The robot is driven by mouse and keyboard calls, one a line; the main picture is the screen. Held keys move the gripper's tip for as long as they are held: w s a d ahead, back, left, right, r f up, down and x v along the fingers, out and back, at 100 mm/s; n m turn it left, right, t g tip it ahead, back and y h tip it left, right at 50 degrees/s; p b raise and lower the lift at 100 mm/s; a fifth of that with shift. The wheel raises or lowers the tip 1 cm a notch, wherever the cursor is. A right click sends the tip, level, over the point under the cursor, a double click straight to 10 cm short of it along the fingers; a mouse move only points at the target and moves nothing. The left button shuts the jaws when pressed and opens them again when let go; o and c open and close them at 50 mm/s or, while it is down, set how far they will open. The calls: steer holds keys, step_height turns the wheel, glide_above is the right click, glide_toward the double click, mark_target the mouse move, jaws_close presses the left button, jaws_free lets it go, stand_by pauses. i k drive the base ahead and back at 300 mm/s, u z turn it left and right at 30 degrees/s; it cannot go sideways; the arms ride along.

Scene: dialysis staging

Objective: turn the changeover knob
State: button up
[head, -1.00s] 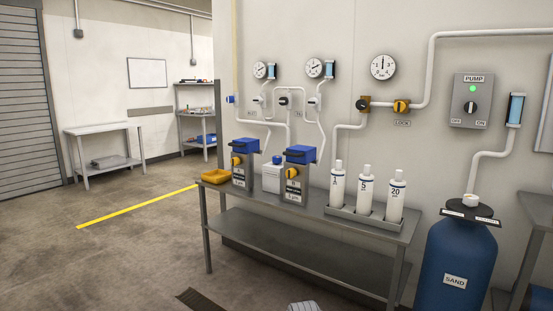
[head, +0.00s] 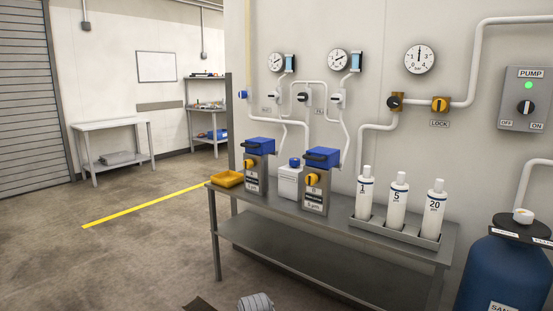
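A small black knob (head: 303,97) sits on the white pipes on the wall, midway between two round gauges. It looks like the changeover knob, though its label is too small to read. A similar black-handled valve (head: 277,100) sits to its left and another (head: 338,99) to its right, each below a gauge. My gripper cannot be made out. Only a grey ribbed piece, likely part of my arm, shows at the bottom edge, far from the knob.
A blue tank (head: 505,270) stands at the right. The floor at left is open, with a yellow line (head: 140,208).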

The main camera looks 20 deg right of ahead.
mark_target(295, 162)
steer(key=z, duration=0.15)
steer(key=i, duration=1.05)
steer(key=z, duration=0.65)
